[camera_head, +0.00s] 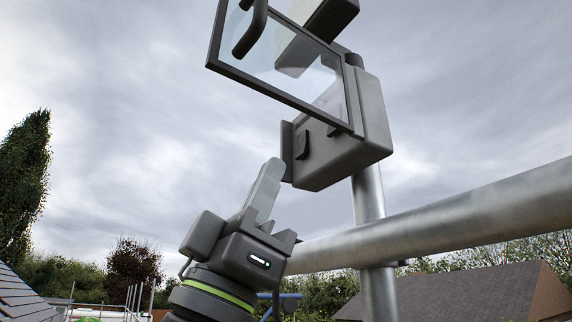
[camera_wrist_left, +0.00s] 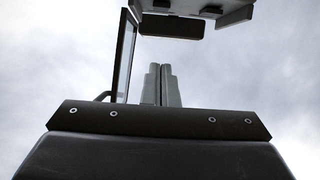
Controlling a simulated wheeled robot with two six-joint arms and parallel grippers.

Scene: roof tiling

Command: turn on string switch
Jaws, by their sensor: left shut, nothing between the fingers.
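A grey switch box (camera_head: 352,145) is fixed to an upright metal pole at upper centre of the head view. Its glass door (camera_head: 290,70) with a dark frame and a dark curved handle (camera_head: 250,32) stands open. I cannot make out a string. My left gripper (camera_head: 271,172) is shut and empty, pointing up just below and left of the box. Its closed fingers show in the left wrist view (camera_wrist_left: 161,78), with the glass door (camera_wrist_left: 124,58) to their left. My right gripper is not in view.
A thick horizontal rail (camera_head: 440,222) crosses the upright pole (camera_head: 368,200) below the box, close behind my left wrist. A dark roof (camera_head: 450,295) lies at lower right, and trees stand at the back. Open sky lies left of the box.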

